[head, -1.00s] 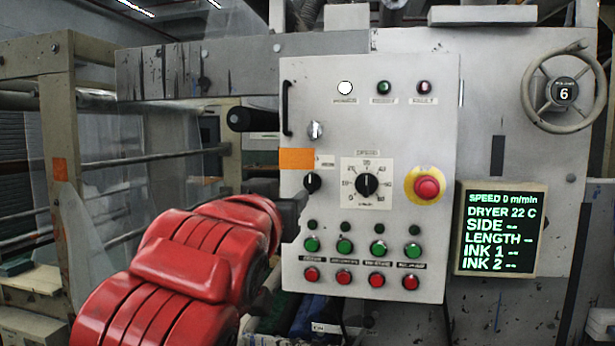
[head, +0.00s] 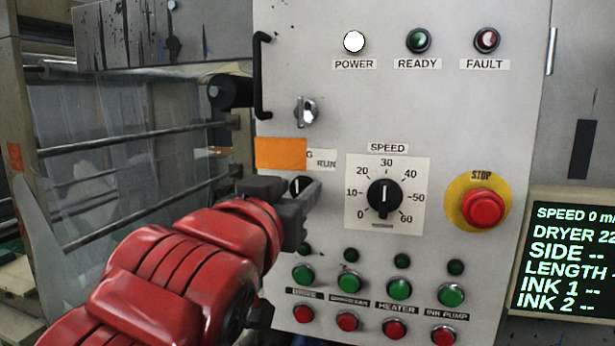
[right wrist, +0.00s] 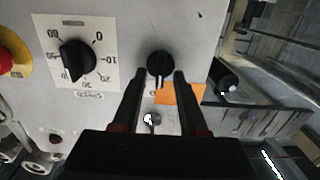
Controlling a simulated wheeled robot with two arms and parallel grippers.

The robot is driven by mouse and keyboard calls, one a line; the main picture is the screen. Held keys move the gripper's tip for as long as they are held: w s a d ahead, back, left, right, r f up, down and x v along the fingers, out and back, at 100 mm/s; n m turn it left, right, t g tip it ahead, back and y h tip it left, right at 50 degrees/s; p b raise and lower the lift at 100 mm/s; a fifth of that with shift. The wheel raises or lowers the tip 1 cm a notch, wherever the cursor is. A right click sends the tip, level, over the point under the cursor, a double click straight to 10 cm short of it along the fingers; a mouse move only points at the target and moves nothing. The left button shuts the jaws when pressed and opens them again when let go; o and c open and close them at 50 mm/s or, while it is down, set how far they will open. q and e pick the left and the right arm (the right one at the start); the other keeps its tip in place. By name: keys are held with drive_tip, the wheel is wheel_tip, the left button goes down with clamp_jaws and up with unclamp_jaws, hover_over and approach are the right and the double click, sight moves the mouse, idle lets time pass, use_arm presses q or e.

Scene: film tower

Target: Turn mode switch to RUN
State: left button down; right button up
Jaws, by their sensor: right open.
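The mode switch (head: 297,184) is a small black knob on the grey control panel, under a label ending in RUN (head: 326,163). Orange tape covers part of that label. In the head view the fingers of my right gripper (head: 295,197) partly hide the knob. In the right wrist view, which is upside down, the knob (right wrist: 160,64) shows between the tips of the open right gripper (right wrist: 160,77), with a gap on each side. Its light pointer line points roughly straight up on the panel. My left gripper is not in view.
The speed dial (head: 384,197) is just right of the switch, and the red stop button (head: 483,208) is farther right. Green buttons (head: 303,275) and red buttons sit below. A key lock (head: 307,111) is above. A black handle (head: 262,75) sticks out at the panel's left edge.

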drive_tip(key=shift+r, duration=0.1)
drive_tip(key=shift+s, duration=0.1)
drive_tip(key=shift+c, duration=0.4)
clamp_jaws()
drive_tip(key=m+b, duration=0.2)
drive_tip(key=m, duration=0.1)
drive_tip(key=shift+d+m, duration=0.15)
drive_tip(key=shift+m, duration=0.25)
drive_tip(key=m+b, duration=0.1)
drive_tip(key=m, duration=0.4)
drive_tip(key=shift+s+d+b, duration=0.1)
drive_tip(key=shift+d+b, duration=0.05)
drive_tip(key=shift+b, duration=0.25)
